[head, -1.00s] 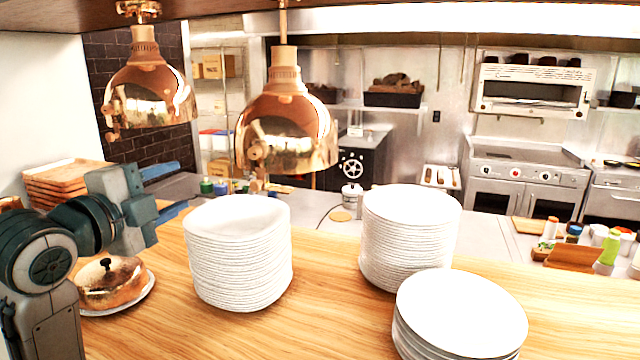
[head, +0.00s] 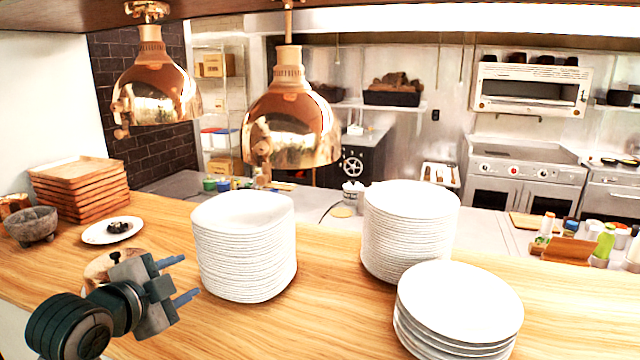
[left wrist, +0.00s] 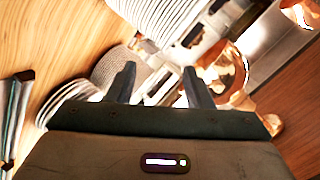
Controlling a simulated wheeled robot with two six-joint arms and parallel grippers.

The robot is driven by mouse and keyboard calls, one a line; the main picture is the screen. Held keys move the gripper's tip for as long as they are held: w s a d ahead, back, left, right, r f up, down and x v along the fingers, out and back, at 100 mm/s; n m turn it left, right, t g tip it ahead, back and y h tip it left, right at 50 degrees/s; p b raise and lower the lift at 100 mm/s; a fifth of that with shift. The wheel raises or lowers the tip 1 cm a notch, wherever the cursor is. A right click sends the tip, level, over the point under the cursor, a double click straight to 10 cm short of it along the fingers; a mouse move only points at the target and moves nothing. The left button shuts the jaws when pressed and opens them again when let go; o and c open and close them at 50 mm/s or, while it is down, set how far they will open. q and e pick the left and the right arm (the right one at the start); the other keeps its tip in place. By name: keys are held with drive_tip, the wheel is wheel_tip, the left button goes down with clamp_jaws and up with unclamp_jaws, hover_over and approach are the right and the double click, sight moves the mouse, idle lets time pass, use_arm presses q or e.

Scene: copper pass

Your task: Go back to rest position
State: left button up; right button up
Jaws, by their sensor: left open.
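My left gripper (head: 190,279) is at the lower left of the head view, above the wooden counter. Its two blue-grey fingers are apart with nothing between them, pointing right toward the left plate stack. In the left wrist view, my left gripper (left wrist: 160,88) also shows both fingers spread and empty. A copper dome lid (head: 97,270) with a black knob is just behind the gripper, partly hidden by it; I cannot tell whether they touch. My right gripper is in neither view.
Tall white plate stacks (head: 245,255) (head: 410,235) and a lower stack (head: 460,305) stand on the wooden counter (head: 330,325). A small plate (head: 95,235) with dark food, a stone bowl (head: 32,226) and wooden trays (head: 80,190) are at left. Copper lamps (head: 290,125) (head: 155,90) hang above.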

use_arm(q)
drive_tip(key=s+f+n+g+y, duration=0.1)
drive_tip(key=s+f+n+g, duration=0.1)
drive_tip(key=f, duration=0.5)
drive_tip(key=s+f+n+g+y, duration=0.1)
drive_tip(key=s+f+n, duration=0.2)
drive_tip(key=f, duration=0.5)
drive_tip(key=s+a+f+n+g+y, duration=0.15)
drive_tip(key=s+f+n+g, duration=0.3)
drive_tip(key=s+f, duration=0.7)
drive_tip(key=s+a+f+n+g+y, duration=0.1)
drive_tip(key=s+a+f+n+g, duration=0.3)
drive_tip(key=s+f, duration=0.8)
drive_tip(key=s+d+f+b+x, duration=0.1)
drive_tip(key=s+x, duration=0.2)
drive_tip(key=x, duration=1.1)
drive_tip(key=s+d+b+x, duration=0.1)
drive_tip(key=s+x, duration=0.2)
drive_tip(key=x, duration=1)
drive_tip(key=s+a+f+g+b, duration=0.1)
drive_tip(key=s+a+f, duration=0.1)
drive_tip(key=s+f, duration=1.7)
wheel_tip(320, 180, down, 4)
drive_tip(key=shift+a+f+n, duration=0.15)
drive_tip(key=shift+a+n, duration=0.05)
drive_tip(key=shift+n, duration=0.25)
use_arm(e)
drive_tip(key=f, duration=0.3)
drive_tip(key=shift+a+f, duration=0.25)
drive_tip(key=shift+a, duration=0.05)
